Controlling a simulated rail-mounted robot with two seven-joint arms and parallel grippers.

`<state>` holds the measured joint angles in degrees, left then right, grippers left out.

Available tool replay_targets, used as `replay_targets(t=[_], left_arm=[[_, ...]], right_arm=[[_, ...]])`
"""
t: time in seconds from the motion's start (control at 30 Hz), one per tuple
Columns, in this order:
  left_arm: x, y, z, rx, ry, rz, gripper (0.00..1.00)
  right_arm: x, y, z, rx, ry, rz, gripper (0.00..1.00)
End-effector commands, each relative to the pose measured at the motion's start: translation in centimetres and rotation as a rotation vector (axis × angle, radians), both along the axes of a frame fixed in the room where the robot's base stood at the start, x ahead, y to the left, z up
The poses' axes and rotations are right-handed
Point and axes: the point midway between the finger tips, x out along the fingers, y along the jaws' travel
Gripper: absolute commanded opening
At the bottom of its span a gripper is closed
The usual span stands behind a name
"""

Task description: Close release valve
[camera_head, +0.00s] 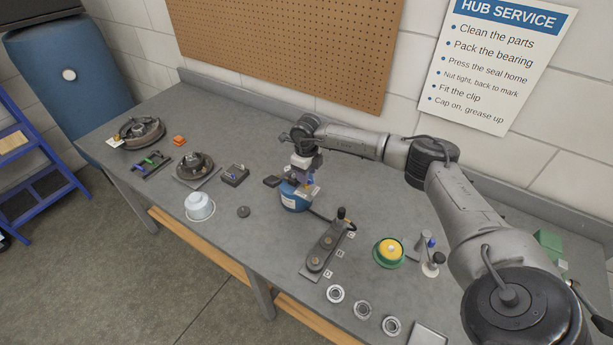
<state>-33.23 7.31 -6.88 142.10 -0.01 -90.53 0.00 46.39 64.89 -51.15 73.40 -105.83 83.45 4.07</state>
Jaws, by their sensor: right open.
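A blue round-bodied unit (292,201) with a pale label stands on the bench near the middle of the view. A dark flat piece (272,181) sits at its left side and a dark hose or bar runs from its right. I cannot pick out the release valve; it is too small or hidden by my gripper. My right gripper (306,184) points down over the top of the blue unit. It is open; whether its fingers touch or surround anything there I cannot tell. My left gripper is not in view.
A dark plate with round bosses and an upright handle (325,250) stands just right of the unit. A green dish with a yellow top (390,250) and several metal rings (336,293) lie further right. A white pot (200,206) and hub parts (193,168) stand left. A pegboard (290,50) hangs behind.

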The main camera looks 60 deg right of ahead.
Motion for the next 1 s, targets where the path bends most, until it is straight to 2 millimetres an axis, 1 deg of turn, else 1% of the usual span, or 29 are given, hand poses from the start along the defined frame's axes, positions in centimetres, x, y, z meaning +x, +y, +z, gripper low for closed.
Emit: replay_targets(t=[0.03,0.3,0.5,0.7,0.83,1.0], left_arm=[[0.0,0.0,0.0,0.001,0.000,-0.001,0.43],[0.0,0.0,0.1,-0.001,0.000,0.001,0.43],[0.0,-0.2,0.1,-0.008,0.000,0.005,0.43],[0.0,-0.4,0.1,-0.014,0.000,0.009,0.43],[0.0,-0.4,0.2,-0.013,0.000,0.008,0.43],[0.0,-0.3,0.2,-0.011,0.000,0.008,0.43]], right_arm=[[0.1,-0.1,1.1,-0.001,-0.005,0.000,0.41],[0.1,0.0,6.5,-0.001,-0.005,0.001,0.41],[0.0,0.0,9.6,0.000,-0.003,0.000,0.41],[0.0,0.0,11.3,0.000,-0.001,0.000,0.41],[0.0,0.0,11.7,0.000,-0.002,0.000,0.41],[0.0,0.0,11.8,0.000,-0.001,0.001,0.41]])
